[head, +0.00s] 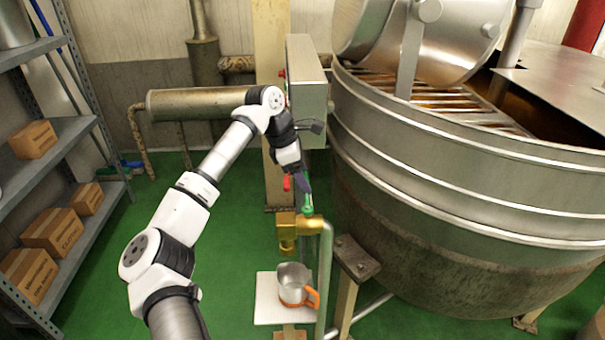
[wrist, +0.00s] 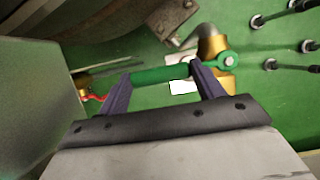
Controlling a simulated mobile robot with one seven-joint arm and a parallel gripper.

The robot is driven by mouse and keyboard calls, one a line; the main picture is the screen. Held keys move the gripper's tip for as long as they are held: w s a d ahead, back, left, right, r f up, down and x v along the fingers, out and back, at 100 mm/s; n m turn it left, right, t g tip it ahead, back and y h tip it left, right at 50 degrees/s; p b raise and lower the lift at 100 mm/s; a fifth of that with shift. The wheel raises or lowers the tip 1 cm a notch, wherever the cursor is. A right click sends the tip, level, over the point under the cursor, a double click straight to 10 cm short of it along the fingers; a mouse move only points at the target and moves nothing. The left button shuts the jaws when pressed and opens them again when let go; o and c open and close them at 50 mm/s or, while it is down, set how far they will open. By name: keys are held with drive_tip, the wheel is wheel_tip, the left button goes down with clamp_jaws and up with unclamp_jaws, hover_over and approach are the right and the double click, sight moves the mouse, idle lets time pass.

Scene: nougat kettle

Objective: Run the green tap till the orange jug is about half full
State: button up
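The green tap is a brass body (head: 298,224) with a green lever (head: 308,203), on a green upright pipe (head: 326,270). The jug (head: 293,277), metal with an orange band and handle, stands upright below the spout on a white square board (head: 266,300). No stream shows between spout and jug; the level inside cannot be made out. My gripper (head: 305,188) is just above the lever. In the wrist view my gripper (wrist: 160,75) has its fingers apart, and the green lever (wrist: 160,74) lies across the gap at the fingertips. Contact cannot be told.
A large metal kettle (head: 450,220) fills the right side. A grey box (head: 307,80) on a post stands behind my gripper, with a red handle (head: 287,183) below it. A shelf with cartons (head: 54,232) stands at the left. The green floor between is clear.

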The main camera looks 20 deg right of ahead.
drive_tip(key=c, duration=0.9)
drive_tip(key=shift+a, duration=0.1)
